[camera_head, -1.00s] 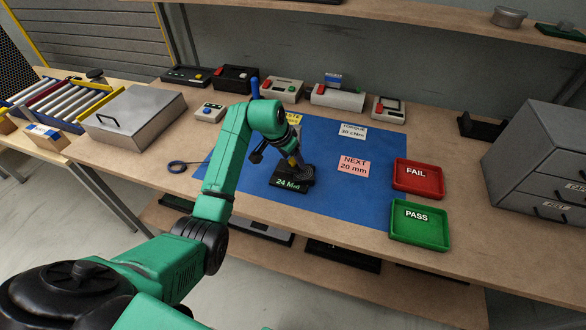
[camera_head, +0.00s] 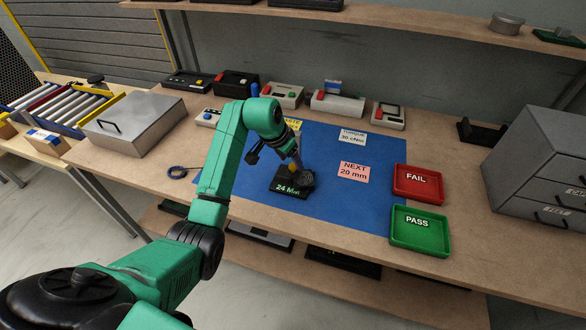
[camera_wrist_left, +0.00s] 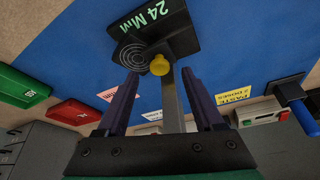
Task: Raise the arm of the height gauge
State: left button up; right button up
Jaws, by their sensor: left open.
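The height gauge has a black base (camera_head: 285,187) with green "24 Mm" lettering, standing on the blue mat. The left wrist view shows the base (camera_wrist_left: 150,25) with ringed circles, a grey upright bar (camera_wrist_left: 171,105) and a yellow knob (camera_wrist_left: 160,65). My left gripper (camera_head: 293,160) comes down over the gauge and hides part of it in the head view. In the left wrist view my left gripper (camera_wrist_left: 160,74) is open, its dark fingers on either side of the bar, with the knob near the fingertips. I see no clear contact. My right gripper is not in view.
The blue mat (camera_head: 345,205) carries a pink "NEXT 20 mm" card (camera_head: 353,172). A red FAIL tray (camera_head: 418,184) and a green PASS tray (camera_head: 419,231) lie to the right. Several small devices line the back. A grey drawer cabinet (camera_head: 540,160) stands at the right.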

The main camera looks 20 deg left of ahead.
pick_arm(q)
jog(key=w+p+v, duration=0.1)
jog(key=p+v, duration=0.2)
jog(key=v, duration=0.6)
jog(key=w+r+p+v, duration=0.1)
jog(key=p+v, duration=0.3)
jog(key=v, duration=0.6)
jog(key=shift+w+d, duration=0.35)
dwell(0.4)
jog(key=o, duration=0.5)
jog(key=shift+r, duration=0.15)
